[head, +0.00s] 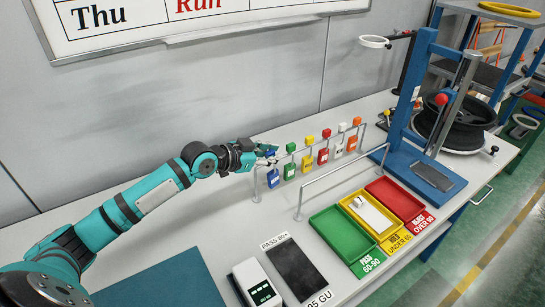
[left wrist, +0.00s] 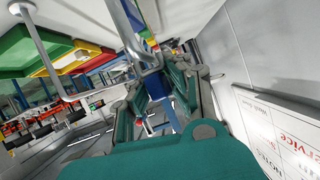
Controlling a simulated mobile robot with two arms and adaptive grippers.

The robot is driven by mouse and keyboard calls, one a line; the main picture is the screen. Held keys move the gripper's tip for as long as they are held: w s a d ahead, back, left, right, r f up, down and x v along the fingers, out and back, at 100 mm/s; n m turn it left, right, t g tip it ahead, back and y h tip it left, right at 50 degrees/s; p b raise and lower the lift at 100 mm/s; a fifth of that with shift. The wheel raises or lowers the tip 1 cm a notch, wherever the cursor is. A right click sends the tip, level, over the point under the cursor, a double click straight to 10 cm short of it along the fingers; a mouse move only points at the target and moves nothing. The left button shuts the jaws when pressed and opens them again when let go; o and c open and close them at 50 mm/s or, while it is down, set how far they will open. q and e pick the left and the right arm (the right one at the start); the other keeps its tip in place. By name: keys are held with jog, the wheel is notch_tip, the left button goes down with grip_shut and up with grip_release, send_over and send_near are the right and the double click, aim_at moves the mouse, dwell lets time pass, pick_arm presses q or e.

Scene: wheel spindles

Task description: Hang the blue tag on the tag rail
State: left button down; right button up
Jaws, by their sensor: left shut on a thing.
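The blue tag (head: 273,182) hangs below my left gripper (head: 268,155) at the left end of the back wire rail (head: 256,187). My left gripper is shut on its top, which the fingers mostly hide. Blue also shows between the fingers (left wrist: 158,125) in the left wrist view. I cannot tell whether the tag still touches the back rail. Several other tags, including a green tag (head: 290,170) and a red tag (head: 323,156), hang along that rail. A second wire rail (head: 340,166) stands empty in front. My right gripper is not in view.
Green (head: 322,225), yellow (head: 347,207) and red (head: 369,190) trays sit in front of the rails. A white device (head: 256,284) and a dark pad (head: 297,270) lie nearer. A blue stand (head: 415,100) with a wheel is at right.

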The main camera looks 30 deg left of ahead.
pick_arm(q)
jog(key=shift+f, duration=0.15)
jog(key=c, duration=1.2)
grip_release()
jog(key=shift+c, duration=0.2)
jog(key=shift+s, duration=0.1)
jog(key=v, duration=1.1)
jog(key=shift+s+a+r, duration=0.2)
jog(key=shift+s+a, duration=0.05)
jog(key=shift+s, duration=0.05)
